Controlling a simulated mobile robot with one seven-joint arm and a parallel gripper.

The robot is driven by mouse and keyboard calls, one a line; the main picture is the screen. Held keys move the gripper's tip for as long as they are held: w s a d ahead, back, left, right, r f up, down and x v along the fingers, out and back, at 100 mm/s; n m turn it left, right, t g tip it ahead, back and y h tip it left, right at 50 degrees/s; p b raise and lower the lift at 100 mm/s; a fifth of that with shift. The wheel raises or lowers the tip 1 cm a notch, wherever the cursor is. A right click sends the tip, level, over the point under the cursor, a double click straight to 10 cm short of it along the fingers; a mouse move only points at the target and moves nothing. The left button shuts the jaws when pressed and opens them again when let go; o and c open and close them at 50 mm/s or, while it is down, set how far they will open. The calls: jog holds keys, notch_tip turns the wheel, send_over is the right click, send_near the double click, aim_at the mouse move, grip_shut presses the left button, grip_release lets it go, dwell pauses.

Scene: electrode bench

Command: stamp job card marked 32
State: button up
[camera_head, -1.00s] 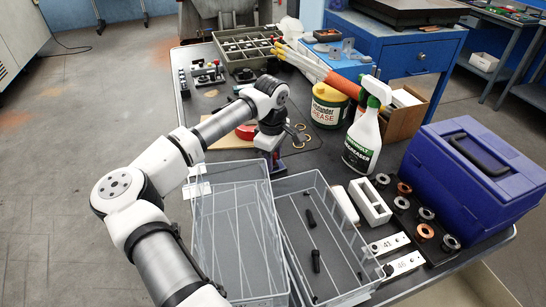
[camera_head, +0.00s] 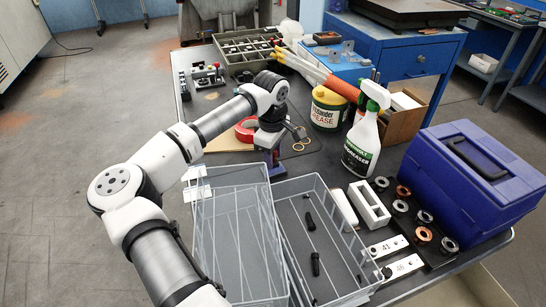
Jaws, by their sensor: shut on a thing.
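My gripper (camera_head: 268,141) is over the near part of the dark bench mat, just behind the clear trays. It is shut on a small upright thing with a dark blue-purple lower part (camera_head: 276,171), which may be the stamp. My wrist and the tray edge hide part of it, and I cannot tell whether it touches anything below. A tan board or sheet (camera_head: 228,142) lies behind and left of my gripper, partly covered by my arm. White pieces marked 41 (camera_head: 388,246) and what looks like 46 (camera_head: 403,267) lie at the near right. I cannot make out a card marked 32.
Two clear trays (camera_head: 188,240) stand in front; the right one holds several black parts. A red tape roll (camera_head: 246,130) and brass rings (camera_head: 301,144) lie near my gripper. A grease tub (camera_head: 327,108), spray bottle (camera_head: 361,145) and blue toolbox (camera_head: 478,178) stand right.

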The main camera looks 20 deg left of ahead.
jog(key=shift+r+p, duration=1)
jog(key=shift+r, duration=1.4)
jog(key=shift+r, duration=0.1)
